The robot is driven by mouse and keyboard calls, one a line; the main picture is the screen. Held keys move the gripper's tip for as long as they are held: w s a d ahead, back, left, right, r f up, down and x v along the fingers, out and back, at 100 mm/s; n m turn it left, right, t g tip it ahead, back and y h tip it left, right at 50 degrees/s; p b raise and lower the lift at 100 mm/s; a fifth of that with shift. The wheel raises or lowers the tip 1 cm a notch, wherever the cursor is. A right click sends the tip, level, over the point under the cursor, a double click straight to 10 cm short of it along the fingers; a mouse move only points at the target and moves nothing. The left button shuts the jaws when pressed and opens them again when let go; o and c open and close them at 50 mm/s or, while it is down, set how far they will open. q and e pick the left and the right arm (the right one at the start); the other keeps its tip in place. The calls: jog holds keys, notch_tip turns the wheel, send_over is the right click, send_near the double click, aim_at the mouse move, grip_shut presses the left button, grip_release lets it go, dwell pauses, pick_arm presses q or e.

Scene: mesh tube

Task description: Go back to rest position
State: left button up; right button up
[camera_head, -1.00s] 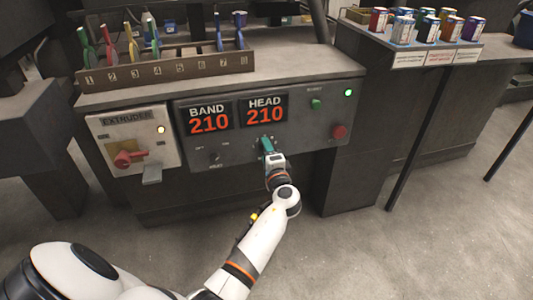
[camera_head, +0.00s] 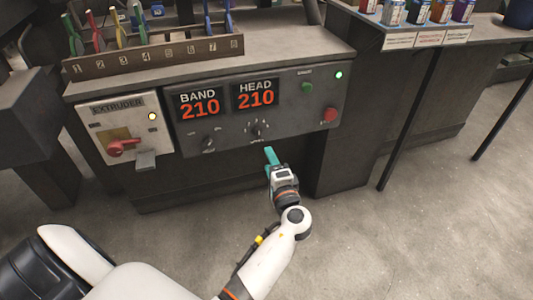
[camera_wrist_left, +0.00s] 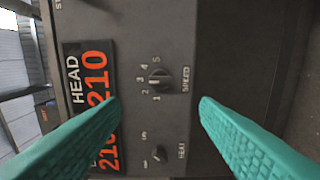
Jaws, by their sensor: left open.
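My left gripper (camera_head: 270,157) has teal fingers and is in front of and below the grey control panel (camera_head: 290,122), clear of it. In the left wrist view the two teal fingers (camera_wrist_left: 158,110) are spread apart with nothing between them. The speed knob (camera_wrist_left: 160,79) shows beyond the gap, and it also shows on the panel in the head view (camera_head: 257,130). The heat knob (camera_wrist_left: 159,154) is lower in the wrist view. My right gripper is not in view.
The extruder switch box (camera_head: 125,130) has a red handle. Displays read BAND 210 (camera_head: 199,103) and HEAD 210 (camera_head: 256,94). A red button (camera_head: 330,114) is at the panel's right. A tool rack (camera_head: 155,55) stands on top. Cans (camera_head: 417,12) sit on a shelf at right. Open floor (camera_head: 400,240) lies in front.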

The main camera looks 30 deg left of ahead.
pick_arm(q)
jog(key=shift+s+d, duration=0.1)
dwell(0.5)
